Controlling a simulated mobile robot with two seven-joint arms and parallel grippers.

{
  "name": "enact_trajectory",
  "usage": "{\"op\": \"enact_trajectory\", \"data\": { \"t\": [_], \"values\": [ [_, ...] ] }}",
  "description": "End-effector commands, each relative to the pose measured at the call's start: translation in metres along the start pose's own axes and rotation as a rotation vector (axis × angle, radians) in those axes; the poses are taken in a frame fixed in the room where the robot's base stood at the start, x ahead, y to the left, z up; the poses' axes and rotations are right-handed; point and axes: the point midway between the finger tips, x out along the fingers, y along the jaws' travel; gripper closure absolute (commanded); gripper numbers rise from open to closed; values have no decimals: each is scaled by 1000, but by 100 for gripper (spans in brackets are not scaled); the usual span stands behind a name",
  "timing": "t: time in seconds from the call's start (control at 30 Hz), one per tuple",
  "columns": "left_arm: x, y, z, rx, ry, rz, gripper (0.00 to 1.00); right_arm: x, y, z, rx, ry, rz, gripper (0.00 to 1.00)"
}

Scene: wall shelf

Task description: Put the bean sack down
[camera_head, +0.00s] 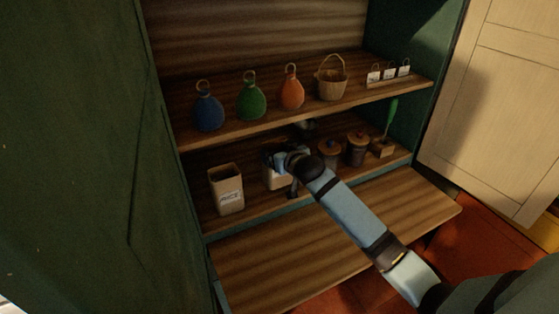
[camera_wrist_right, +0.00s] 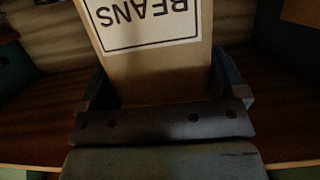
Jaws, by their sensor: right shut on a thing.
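The bean sack is a tan, box-like bag with a white label reading BEANS; it fills the upper middle of the right wrist view (camera_wrist_right: 158,72). In the head view it shows partly at the middle of the lower shelf (camera_head: 272,182), mostly behind my right gripper (camera_head: 282,163). My right gripper has a finger on each side of the sack and is shut on it. The sack looks upright, with its base at or close to the shelf board; I cannot tell whether it touches. My left gripper is not in view.
The upper shelf above holds coloured bags (camera_head: 251,100), a basket (camera_head: 332,84) and small cards (camera_head: 389,74).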

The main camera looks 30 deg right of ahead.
Motion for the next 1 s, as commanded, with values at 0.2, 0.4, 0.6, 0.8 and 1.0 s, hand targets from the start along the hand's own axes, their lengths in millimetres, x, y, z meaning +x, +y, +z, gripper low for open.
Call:
{"op": "enact_trajectory", "data": {
  "t": [0.2, 0.4, 0.6, 0.8, 1.0],
  "values": [
    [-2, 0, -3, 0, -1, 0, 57, 8, 0, 29, 0, -1, 0, 74],
    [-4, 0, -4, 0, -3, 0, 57, 14, 0, 33, 0, 2, -1, 74],
    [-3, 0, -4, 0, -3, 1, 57, 14, 0, 35, 0, 1, -1, 74],
    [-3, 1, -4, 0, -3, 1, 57, 15, 0, 37, 0, -1, -1, 0],
    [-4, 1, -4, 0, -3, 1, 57, 12, 0, 35, -1, -1, -1, 0]
  ]
}}
